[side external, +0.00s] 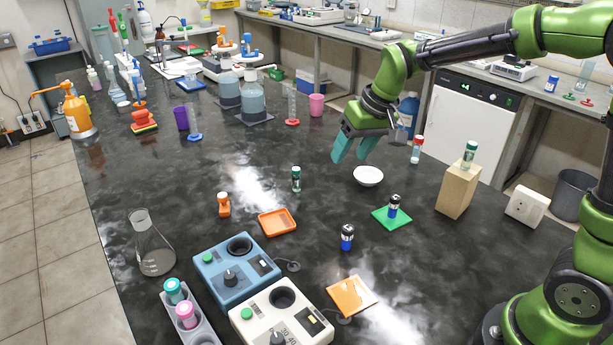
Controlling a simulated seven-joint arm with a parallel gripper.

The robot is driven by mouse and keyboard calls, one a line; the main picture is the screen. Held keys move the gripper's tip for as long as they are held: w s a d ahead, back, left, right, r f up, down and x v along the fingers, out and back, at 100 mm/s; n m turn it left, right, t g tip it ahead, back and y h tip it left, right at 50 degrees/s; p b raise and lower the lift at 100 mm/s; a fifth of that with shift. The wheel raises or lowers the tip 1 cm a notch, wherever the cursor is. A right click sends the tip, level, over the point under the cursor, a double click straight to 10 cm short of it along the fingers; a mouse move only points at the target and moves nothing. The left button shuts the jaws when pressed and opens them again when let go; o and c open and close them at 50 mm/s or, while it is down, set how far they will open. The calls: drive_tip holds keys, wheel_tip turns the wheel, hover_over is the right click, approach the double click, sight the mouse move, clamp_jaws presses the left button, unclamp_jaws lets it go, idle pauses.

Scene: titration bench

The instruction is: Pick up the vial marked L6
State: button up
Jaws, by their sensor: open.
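Several small capped vials stand about the bench, and I cannot read L6 on any of them. A green-capped vial (296,179) stands alone mid-bench. A black-capped blue vial (347,237) stands nearer the front, and a similar vial (393,206) stands on a green mat (380,219). A red-capped vial (417,149) stands right of my gripper, and another green-capped vial (469,154) stands on a wooden block (457,190). A rack (203,330) holds a teal-capped vial (174,291) and a pink-capped vial (186,314). My gripper (353,157) is open and empty, pointing down above the bench, apart from the vials.
A white bowl (368,176) sits just below and right of my gripper. Nearby are an orange tray (277,222), an orange mat (352,297), blue (236,270) and cream (281,314) devices, and a flask (152,245). The bench left of centre is fairly clear.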

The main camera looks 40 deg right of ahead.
drive_tip(key=n, duration=0.2)
approach(298, 170)
drive_tip(key=s+r, duration=0.2)
drive_tip(key=s, duration=0.3)
drive_tip(key=w+r+h, duration=0.1)
drive_tip(key=w+r, duration=0.1)
drive_tip(key=w, duration=0.1)
drive_tip(key=shift+n, duration=0.4)
drive_tip(key=x, duration=1.1)
drive_tip(key=shift+w+a+f, duration=0.1)
drive_tip(key=shift+a+f, duration=0.1)
drive_tip(key=shift+a, duration=0.1)
drive_tip(key=shift+t, duration=0.3)
drive_tip(key=shift+x, duration=2.65)
drive_tip(key=shift+w, duration=0.15)
drive_tip(key=shift+c, duration=0.5)
drive_tip(key=shift+r, duration=0.1)
clamp_jaws()
